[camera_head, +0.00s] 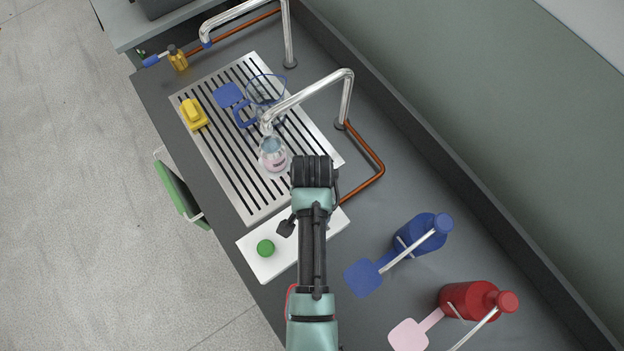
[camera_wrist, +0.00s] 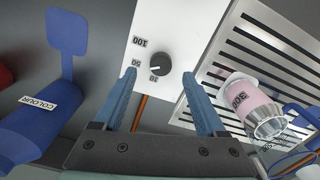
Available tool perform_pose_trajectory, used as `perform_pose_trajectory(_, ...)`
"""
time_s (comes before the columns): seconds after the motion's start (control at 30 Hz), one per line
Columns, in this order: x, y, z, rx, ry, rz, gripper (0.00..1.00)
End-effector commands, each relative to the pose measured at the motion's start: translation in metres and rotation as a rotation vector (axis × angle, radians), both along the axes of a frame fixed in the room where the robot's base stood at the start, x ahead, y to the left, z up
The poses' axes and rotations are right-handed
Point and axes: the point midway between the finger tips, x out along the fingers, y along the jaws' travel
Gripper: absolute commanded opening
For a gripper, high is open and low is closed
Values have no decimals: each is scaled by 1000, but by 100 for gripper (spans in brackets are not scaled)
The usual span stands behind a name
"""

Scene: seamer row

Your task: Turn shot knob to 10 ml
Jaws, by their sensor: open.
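The shot knob (camera_wrist: 153,62) is small, round and dark. It sits on a white panel (camera_wrist: 175,22) with the printed marks 100, 50 and 10 beside it. A small light mark shows on the knob's lower side in the wrist view, towards the 10, but its exact setting is hard to read. My gripper (camera_wrist: 160,75) is open, with one blue finger on each side below the knob in the picture. In the head view my arm covers part of the white panel (camera_head: 264,267), and the fingers are not clearly visible.
A slotted drain tray (camera_head: 240,198) holds a flask (camera_head: 273,155) with pink contents, a blue-handled jug (camera_head: 263,90) and a yellow block (camera_head: 192,113). A green button (camera_head: 265,248) is on the panel. Blue (camera_head: 418,238) and red (camera_head: 465,300) bottles stand to the right.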

Motion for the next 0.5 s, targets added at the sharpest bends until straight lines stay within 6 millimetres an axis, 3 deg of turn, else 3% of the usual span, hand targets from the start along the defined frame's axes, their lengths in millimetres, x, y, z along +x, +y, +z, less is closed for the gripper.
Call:
perform_pose_trajectory(0.2,1,0,-30,1,-1,0,74)
perform_pose_trajectory(0.5,1,0,-41,0,-3,0,74)
